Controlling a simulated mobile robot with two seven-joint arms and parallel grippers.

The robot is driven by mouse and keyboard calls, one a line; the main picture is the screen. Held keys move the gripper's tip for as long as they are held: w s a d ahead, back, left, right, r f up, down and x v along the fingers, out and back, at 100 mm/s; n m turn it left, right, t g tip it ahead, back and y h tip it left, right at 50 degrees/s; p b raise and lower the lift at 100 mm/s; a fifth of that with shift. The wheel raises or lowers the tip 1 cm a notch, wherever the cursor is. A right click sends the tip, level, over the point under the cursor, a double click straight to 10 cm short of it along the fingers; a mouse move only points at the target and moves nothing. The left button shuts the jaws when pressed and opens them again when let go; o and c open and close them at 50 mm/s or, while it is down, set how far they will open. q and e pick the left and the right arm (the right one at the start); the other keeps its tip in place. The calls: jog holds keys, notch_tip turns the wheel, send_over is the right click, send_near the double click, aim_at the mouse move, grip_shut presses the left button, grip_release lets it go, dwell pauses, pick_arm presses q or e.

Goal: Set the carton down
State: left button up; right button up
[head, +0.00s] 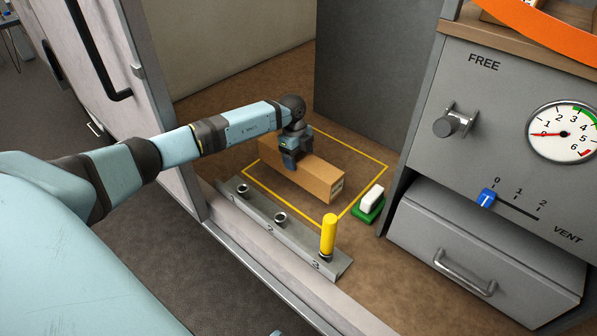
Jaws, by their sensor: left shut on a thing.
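A brown cardboard carton (315,180) is at the yellow outlined square (262,193) on the brown floor of the bay. My left gripper (291,163) reaches in from the left and is shut on the carton from above, near its middle. The gripper hides part of the carton's top and near side. The carton lies level, its long side running from upper left to lower right. I cannot tell whether its underside touches the floor. My right gripper is not in view.
A grey rail (268,222) with sockets and an upright yellow peg (328,236) runs along the front. A white block on a green base (371,202) stands right of the outline. A grey cabinet (470,160) with gauge, slider and drawer stands at right; an open door (115,60) at left.

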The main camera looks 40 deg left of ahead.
pick_arm(q)
notch_tip(320, 180, down, 4)
jog(key=b, duration=0.3)
jog(key=shift+f, duration=0.1)
jog(key=o, duration=1.3)
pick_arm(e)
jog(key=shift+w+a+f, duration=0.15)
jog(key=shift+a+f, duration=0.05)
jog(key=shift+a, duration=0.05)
